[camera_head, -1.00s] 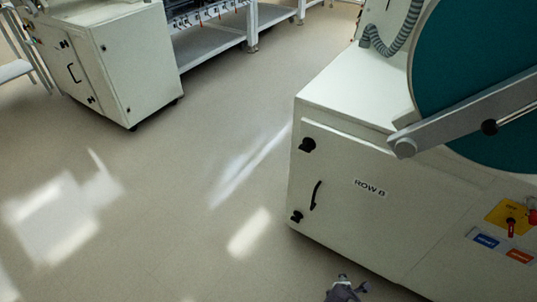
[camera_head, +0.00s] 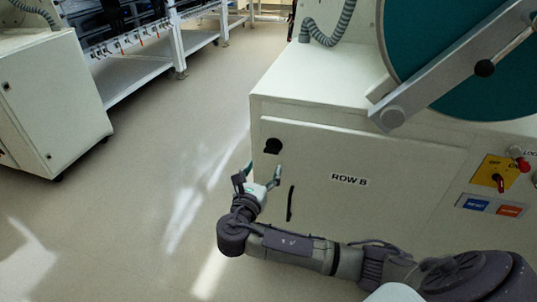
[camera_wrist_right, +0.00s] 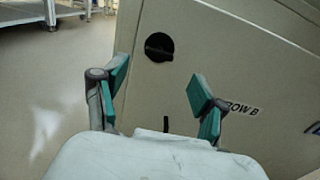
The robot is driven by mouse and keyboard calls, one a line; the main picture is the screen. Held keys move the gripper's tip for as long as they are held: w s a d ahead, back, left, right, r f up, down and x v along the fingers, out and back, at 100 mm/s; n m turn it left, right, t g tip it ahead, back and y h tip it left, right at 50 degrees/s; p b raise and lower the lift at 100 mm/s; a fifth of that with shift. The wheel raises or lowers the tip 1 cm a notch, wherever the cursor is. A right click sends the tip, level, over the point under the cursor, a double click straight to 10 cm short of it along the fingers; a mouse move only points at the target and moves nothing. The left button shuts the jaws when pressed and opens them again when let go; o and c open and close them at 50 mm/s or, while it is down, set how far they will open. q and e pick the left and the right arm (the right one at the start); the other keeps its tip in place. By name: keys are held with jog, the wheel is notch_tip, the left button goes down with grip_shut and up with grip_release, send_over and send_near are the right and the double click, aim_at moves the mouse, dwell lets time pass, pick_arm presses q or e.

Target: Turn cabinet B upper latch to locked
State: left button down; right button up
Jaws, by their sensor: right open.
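Cabinet B (camera_head: 410,165) is the white cabinet labelled ROW B. Its upper latch (camera_head: 273,146) is a black round knob near the top left corner of the door. In the right wrist view the upper latch (camera_wrist_right: 159,47) appears ahead, between and beyond the fingertips; its grip bar looks roughly level. My right gripper (camera_head: 258,177) is open and empty, just below and left of the latch in the head view, apart from it. Its two teal-padded fingers (camera_wrist_right: 160,82) point toward the door. The lower latch is not visible in the head view. My left gripper is not in view.
A black door handle (camera_head: 290,203) stands right of my right gripper. A yellow switch panel (camera_head: 494,172) with blue and orange labels is at the right. A teal round cover with a grey bar (camera_head: 440,75) sits above. Open floor (camera_head: 150,190) lies left of the cabinet.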

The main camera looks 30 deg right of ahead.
aim_at(270, 153)
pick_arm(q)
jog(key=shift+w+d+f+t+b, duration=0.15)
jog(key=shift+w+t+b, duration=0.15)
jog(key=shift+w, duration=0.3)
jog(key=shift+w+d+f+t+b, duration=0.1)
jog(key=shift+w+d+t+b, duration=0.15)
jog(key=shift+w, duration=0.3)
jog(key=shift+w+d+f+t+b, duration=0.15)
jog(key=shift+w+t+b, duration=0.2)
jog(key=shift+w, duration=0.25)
pick_arm(e)
jog(key=shift+x, duration=4.3)
jog(key=shift+w, duration=0.1)
